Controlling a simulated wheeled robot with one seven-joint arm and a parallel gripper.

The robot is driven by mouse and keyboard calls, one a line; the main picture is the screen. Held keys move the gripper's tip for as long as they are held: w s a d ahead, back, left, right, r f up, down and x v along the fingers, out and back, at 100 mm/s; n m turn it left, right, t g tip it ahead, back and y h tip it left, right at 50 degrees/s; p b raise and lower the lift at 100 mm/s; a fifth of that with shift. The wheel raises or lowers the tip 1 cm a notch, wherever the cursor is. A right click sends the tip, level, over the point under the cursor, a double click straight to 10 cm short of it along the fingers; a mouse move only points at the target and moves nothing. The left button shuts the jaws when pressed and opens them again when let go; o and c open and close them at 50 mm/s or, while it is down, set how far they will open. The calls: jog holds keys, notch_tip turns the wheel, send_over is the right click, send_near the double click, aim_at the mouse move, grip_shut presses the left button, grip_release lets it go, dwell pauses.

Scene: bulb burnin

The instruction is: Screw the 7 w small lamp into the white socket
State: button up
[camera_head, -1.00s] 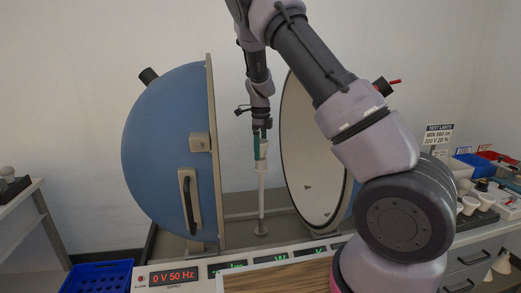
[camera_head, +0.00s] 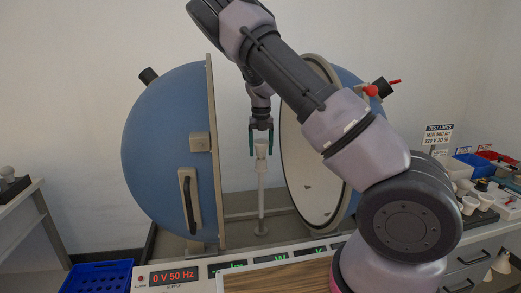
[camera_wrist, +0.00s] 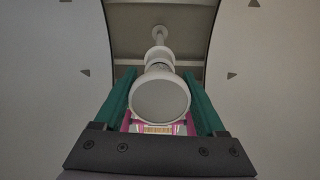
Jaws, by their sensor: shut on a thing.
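The small lamp shows in the wrist view as a round pale-grey dome (camera_wrist: 160,97) between the teal fingers of my gripper (camera_wrist: 160,105). My gripper is shut on the lamp and points straight down. In the head view my gripper (camera_head: 261,142) is at the top of the white post, with a finger on each side. The white socket (camera_head: 261,164) is at the top of this post, right below the fingers. Lamp and socket look in line. The lamp's base is hidden, so I cannot tell how deep it sits in the socket.
The blue sphere half (camera_head: 165,150) with its handle stands close on the left. The open white-lined half (camera_head: 312,165) stands close on the right. The supply display (camera_head: 173,277) in front reads 0 V 50 Hz. A blue crate (camera_head: 97,277) is at lower left.

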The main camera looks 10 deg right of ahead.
jog(key=m, duration=0.6)
jog(key=shift+w+d, duration=0.1)
jog(key=shift+d, duration=0.1)
jog(key=m, duration=0.3)
jog(key=shift+d+m, duration=0.1)
jog(key=shift+m, duration=0.3)
jog(key=o, duration=1.2)
jog(key=shift+o, duration=0.2)
